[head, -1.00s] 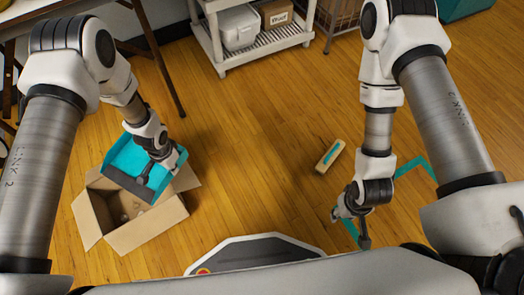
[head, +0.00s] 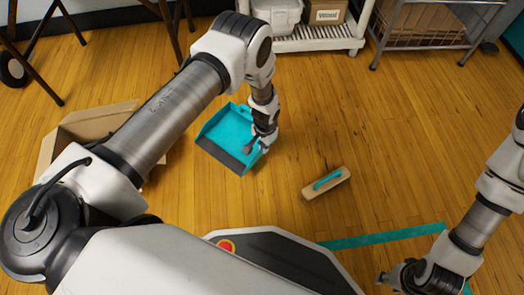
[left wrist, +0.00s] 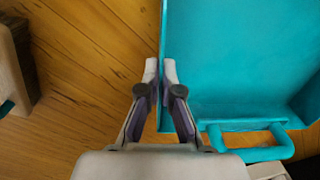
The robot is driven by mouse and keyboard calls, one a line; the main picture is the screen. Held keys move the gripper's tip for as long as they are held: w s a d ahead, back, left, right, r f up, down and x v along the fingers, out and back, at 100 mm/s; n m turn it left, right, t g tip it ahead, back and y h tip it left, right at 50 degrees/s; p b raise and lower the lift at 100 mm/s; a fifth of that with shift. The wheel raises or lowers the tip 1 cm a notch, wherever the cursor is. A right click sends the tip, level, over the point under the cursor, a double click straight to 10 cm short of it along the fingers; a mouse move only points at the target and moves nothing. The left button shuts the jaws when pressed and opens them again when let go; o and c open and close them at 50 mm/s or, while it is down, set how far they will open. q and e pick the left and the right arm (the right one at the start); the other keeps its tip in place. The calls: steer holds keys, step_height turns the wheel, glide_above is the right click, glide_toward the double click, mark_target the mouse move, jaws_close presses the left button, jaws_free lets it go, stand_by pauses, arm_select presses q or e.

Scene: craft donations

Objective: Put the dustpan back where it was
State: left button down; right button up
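The teal dustpan (head: 228,132) with a dark front lip is in the middle of the head view, right of the cardboard box. My left gripper (head: 262,140) is shut on one side wall of it. In the left wrist view the dustpan (left wrist: 235,60) fills the right side, its wall edge between the fingertips (left wrist: 160,72) and its loop handle near the bottom. I cannot tell whether it touches the floor. Teal tape (head: 385,237) marks lines on the floor at lower right. My right gripper (head: 388,281) is near the bottom edge beside the tape; its opening is unclear.
A wooden block with a teal handle (head: 327,184) lies on the floor between dustpan and tape. An open cardboard box (head: 95,122) stands at left, partly behind my left arm. A white shelf (head: 310,40) and a wire rack (head: 425,35) stand at the back. Floor around the block is clear.

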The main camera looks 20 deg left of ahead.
arm_select(q)
step_height(320, 180, down, 6)
steer(key=shift+r+b, duration=0.1)
steer(key=shift+b, duration=1.15)
steer(key=shift+f, duration=0.3)
steer(key=c, duration=1.3)
jaws_free()
steer(key=shift+r, duration=0.1)
steer(key=shift+r, duration=0.1)
